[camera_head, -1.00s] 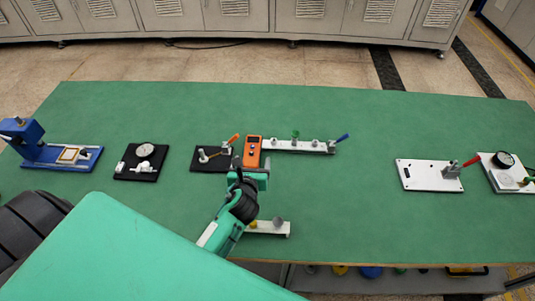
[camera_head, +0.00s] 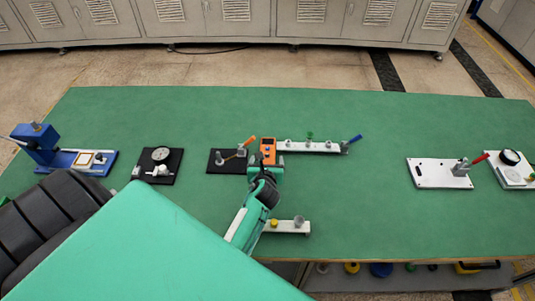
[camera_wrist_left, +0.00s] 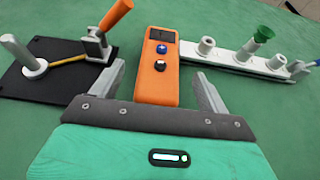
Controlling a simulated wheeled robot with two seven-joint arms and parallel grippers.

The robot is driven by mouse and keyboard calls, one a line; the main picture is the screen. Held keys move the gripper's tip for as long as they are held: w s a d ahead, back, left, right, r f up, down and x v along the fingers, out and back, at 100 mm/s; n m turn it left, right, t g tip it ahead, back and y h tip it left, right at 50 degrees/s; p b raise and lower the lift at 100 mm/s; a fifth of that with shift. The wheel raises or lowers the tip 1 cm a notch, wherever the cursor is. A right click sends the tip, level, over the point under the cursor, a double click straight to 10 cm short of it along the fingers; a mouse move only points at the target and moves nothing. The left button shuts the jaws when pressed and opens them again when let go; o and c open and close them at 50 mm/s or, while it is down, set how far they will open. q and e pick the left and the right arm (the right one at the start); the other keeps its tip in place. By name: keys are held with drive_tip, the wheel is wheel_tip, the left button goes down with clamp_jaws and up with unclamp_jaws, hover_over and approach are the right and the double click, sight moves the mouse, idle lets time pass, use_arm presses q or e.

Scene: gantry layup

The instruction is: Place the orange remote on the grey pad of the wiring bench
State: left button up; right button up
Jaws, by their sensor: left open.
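The orange remote (camera_head: 268,146) lies on the green table near its middle, with a dark screen and a blue and a black button. It shows large in the left wrist view (camera_wrist_left: 157,78). My left gripper (camera_head: 267,166) is open at the near end of the remote. In the left wrist view its two fingers (camera_wrist_left: 163,88) stand one on each side of the remote, with visible gaps. My right gripper is not in view. I cannot make out a grey pad in these frames.
A black plate (camera_head: 228,164) with an orange-handled clamp is close left of the remote. A white strip with posts (camera_head: 312,148) is close right. Another white strip (camera_head: 287,227) lies beside my left arm.

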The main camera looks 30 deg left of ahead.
sight(267, 154)
use_arm(q)
drive_tip(key=shift+p+x, duration=0.4)
drive_tip(key=shift+x, duration=2.25)
drive_tip(key=shift+r, duration=0.1)
drive_tip(key=c, duration=1.3)
drive_tip(key=shift+c, duration=0.2)
